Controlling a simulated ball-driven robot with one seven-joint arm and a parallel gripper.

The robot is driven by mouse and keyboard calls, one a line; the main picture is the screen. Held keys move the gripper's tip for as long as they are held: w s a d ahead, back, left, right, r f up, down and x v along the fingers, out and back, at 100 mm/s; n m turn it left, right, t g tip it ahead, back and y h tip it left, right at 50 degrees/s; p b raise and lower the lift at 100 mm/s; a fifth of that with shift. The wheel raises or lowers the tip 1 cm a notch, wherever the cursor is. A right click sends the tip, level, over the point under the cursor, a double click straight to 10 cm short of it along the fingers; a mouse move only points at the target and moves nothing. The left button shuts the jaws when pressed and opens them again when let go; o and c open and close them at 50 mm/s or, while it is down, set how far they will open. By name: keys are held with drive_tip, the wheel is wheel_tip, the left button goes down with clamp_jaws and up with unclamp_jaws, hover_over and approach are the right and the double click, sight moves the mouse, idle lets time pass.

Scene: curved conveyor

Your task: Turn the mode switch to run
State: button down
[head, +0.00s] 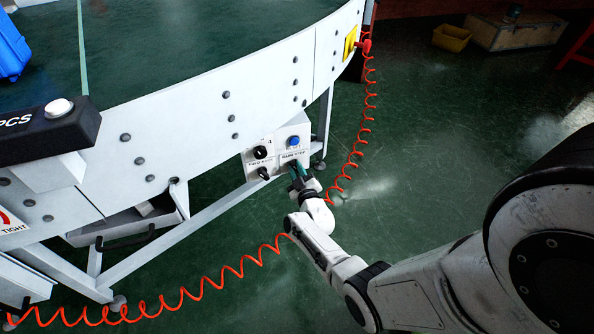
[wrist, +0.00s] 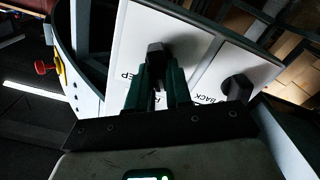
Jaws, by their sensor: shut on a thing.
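The mode switch is a black knob (wrist: 155,53) on a white panel, seen upside down in the wrist view. Part of a label ending in "EP" shows beside it. In the head view the control box (head: 251,160) hangs under the conveyor edge, with a label that seems to read "RUN STEP" above my gripper. My gripper (head: 296,169) is at the lower right of the box and hides the knob there. In the wrist view its green fingers (wrist: 158,82) are shut on the knob, one on each side. Which position the knob points to I cannot tell.
A second black knob (wrist: 238,88) sits close beside, by a "BACK" label. A blue button (head: 294,141) and another black knob (head: 260,152) are above. A coiled red cable (head: 356,154) runs behind my arm.

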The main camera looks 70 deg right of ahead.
drive_tip(key=c, duration=1)
unclamp_jaws()
drive_tip(key=shift+c, duration=0.2)
drive_tip(key=shift+a, duration=0.1)
drive_tip(key=p+v, duration=0.4)
drive_tip(key=v, duration=0.6)
drive_tip(key=shift+s+a, duration=0.2)
drive_tip(key=shift+s, duration=0.1)
